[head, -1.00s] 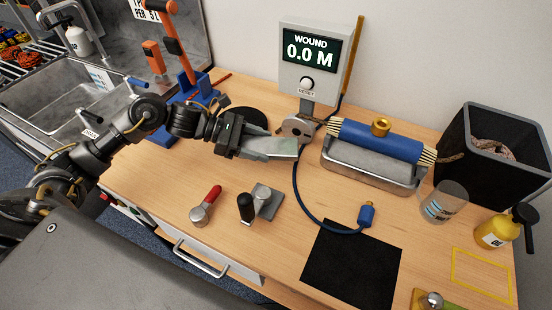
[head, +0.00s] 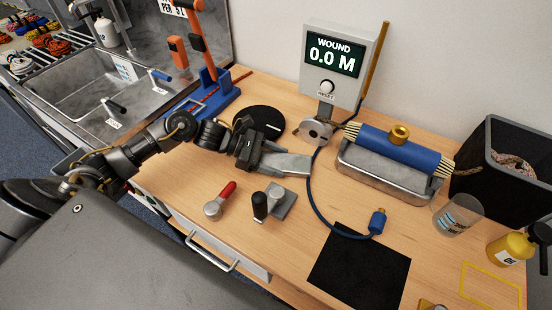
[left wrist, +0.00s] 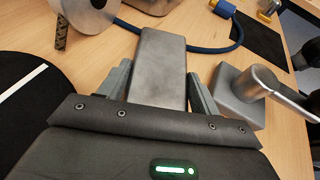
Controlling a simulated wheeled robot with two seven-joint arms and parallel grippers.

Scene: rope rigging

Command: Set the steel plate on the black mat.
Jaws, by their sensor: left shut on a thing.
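The steel plate (head: 294,164) is a flat grey rectangle. It sits between the fingers of my left gripper (head: 272,157) and points right, above the bench left of the black mat. In the left wrist view the steel plate (left wrist: 163,62) shows between both fingers of my left gripper (left wrist: 160,95), which is shut on it. The black mat (head: 358,268) lies flat and bare at the front of the bench. The mat's corner also shows in the left wrist view (left wrist: 253,38). My right gripper is not in view.
A blue hose with a blue end fitting (head: 377,221) curves beside the mat's back edge. A blue roller (head: 399,148) over a metal tray is behind. A clear cup (head: 458,215) stands right.

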